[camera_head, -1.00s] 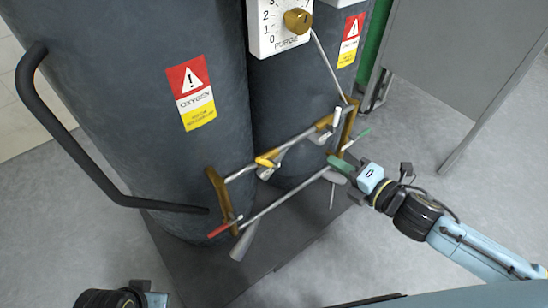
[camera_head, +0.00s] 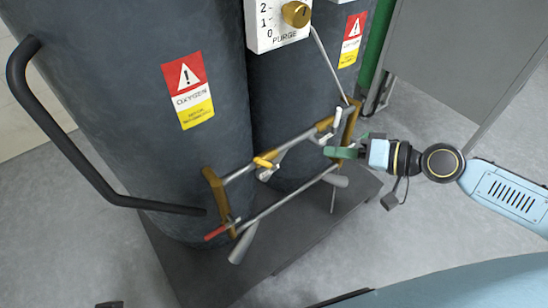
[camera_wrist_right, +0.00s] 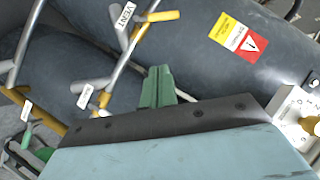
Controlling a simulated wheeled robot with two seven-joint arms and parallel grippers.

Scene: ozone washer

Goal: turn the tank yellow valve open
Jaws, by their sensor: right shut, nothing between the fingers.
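The yellow valve handle (camera_head: 265,161) sits on the upper grey pipe in front of the dark tanks (camera_head: 205,90). It also shows at the top of the right wrist view (camera_wrist_right: 162,16), beside a pipe with a white "VENT" tag. My right gripper (camera_head: 342,152), with green fingers, is at the right end of the pipework, apart from the yellow handle and to its right. Its fingers are shut and empty, and they also show in the right wrist view (camera_wrist_right: 157,85). My left gripper is not in view.
A red handle (camera_head: 217,232) is at the lower left of the pipework. A brown upright bracket (camera_head: 350,120) stands close behind my right gripper. A white purge dial panel (camera_head: 265,28) is above. A grey panel (camera_head: 455,60) stands at the right.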

